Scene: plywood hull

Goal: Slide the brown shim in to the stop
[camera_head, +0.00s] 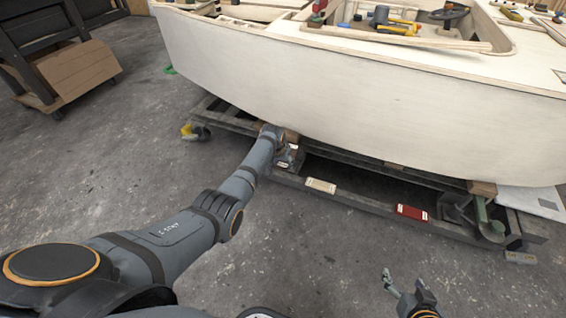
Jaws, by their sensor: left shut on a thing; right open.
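My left arm reaches out to the cradle under the white boat hull. My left gripper (287,155) is shut at the cradle's near rail, and my own wrist hides most of what it holds. A brown wooden piece (291,135) shows just behind the wrist, under the hull's lower edge. I take the held thing to be the brown shim, but its outline and how far in it sits are hidden. The stop cannot be made out. My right gripper (403,281) is open and empty above the floor at the bottom right, well away from the cradle.
The white hull (350,100) overhangs the dark cradle (362,200). A cream piece (321,186) and a red piece (411,212) lie on the near rail. A brown block (482,188) sits under the hull at right. Tools lie on the deck. The near concrete floor is clear.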

